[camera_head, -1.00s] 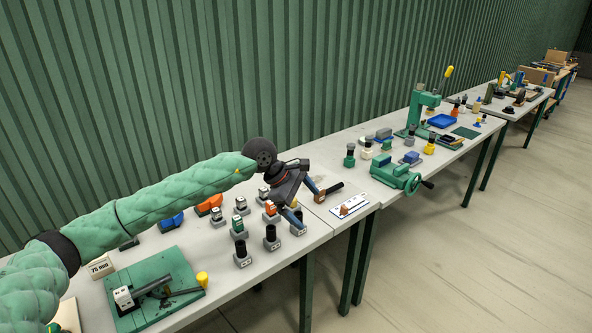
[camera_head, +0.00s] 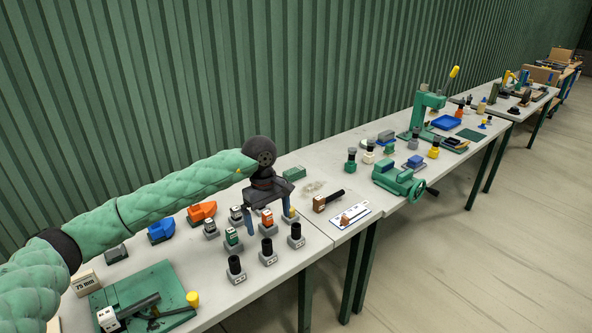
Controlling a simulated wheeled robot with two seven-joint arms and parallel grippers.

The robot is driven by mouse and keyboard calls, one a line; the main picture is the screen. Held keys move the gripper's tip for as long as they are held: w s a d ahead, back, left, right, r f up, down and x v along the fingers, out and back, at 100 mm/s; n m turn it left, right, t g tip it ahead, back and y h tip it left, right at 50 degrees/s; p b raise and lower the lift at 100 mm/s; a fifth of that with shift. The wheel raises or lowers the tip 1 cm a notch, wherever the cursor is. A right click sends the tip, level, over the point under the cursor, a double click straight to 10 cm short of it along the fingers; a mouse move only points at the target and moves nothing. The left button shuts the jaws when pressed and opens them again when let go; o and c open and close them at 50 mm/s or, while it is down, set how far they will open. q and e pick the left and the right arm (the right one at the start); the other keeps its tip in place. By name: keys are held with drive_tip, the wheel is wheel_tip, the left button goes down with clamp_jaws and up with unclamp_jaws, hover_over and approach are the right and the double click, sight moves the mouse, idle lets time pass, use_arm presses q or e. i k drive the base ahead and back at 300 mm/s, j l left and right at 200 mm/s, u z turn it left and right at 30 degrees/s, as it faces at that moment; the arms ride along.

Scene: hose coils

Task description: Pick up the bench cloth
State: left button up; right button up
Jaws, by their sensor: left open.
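I cannot tell for sure which thing is the bench cloth. A small pale, crumpled patch (camera_head: 313,188) lies flat on the long bench (camera_head: 336,236), right of my left gripper, and may be it. My left gripper (camera_head: 268,214) points down, with its two fingers spread. It is over or near a group of small fittings, with an orange-topped fitting (camera_head: 268,220) showing between the fingers. Nothing is visibly held. Whether the fingertips touch anything cannot be told. My right gripper is not in view.
Several black-topped fittings (camera_head: 268,251) stand below the gripper. A brown block with a black handle (camera_head: 328,201) and a white card (camera_head: 350,218) lie to the right. A green vise (camera_head: 400,181) stands farther right.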

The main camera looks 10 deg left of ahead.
sight(298, 172)
drive_tip(key=i, duration=1.35)
